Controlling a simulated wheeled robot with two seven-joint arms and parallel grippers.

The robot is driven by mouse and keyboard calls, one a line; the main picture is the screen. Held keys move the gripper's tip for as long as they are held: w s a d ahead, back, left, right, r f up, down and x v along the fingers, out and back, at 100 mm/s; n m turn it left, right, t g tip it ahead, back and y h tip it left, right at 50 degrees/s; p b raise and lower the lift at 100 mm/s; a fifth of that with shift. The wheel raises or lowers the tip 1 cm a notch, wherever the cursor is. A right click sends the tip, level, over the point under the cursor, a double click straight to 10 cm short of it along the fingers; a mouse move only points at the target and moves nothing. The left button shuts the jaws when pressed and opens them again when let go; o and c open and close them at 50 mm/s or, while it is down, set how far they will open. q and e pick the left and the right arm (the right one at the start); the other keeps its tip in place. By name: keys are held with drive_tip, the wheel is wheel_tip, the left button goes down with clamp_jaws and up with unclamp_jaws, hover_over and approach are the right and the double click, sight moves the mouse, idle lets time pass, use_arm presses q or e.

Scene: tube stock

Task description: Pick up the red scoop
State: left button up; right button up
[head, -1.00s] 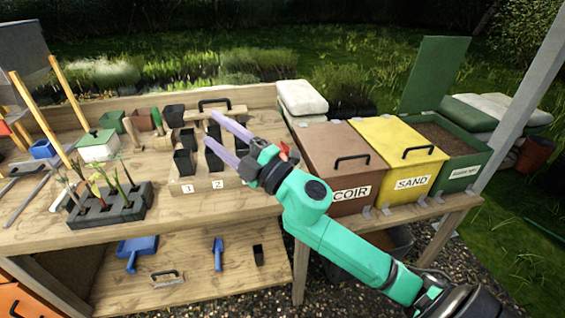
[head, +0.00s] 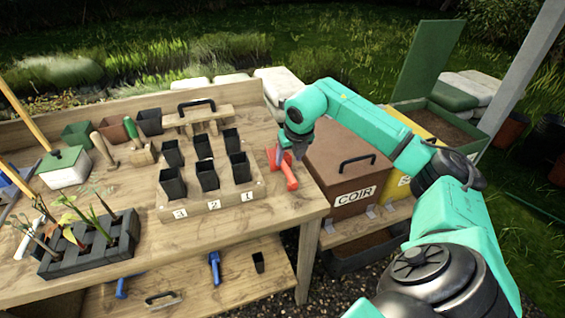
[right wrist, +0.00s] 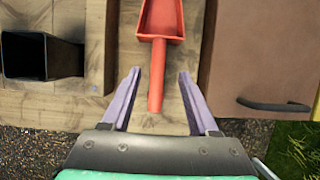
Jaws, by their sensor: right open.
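The red scoop (head: 291,178) lies on the right end of the wooden bench top, beside the block of numbered pots. In the right wrist view its pan (right wrist: 163,18) is at the top and its handle (right wrist: 157,85) points down the picture toward my gripper. My right gripper (right wrist: 160,74) is open, with one purple finger on each side of the handle and a gap on both sides. In the head view my right gripper (head: 296,150) points down over the scoop, and its fingers are partly hidden. My left gripper is not in view.
Black square pots (head: 207,177) stand in the numbered wooden block (head: 215,203) left of the scoop; one pot (right wrist: 40,57) is close by in the wrist view. The brown COIR bin (head: 345,165) is just right of the bench edge. A seedling tray (head: 90,245) sits farther left.

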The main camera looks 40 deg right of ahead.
sight(284, 164)
drive_tip(key=p+x, duration=0.1)
drive_tip(key=x, duration=0.2)
drive_tip(key=w+p+x, duration=0.1)
drive_tip(key=x, duration=0.3)
drive_tip(key=shift+f, duration=0.15)
drive_tip(key=shift+w, duration=0.1)
drive_tip(key=shift+c, duration=1.2)
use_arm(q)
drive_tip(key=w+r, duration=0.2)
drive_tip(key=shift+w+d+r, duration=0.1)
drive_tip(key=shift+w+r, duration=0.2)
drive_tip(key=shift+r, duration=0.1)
use_arm(e)
clamp_jaws()
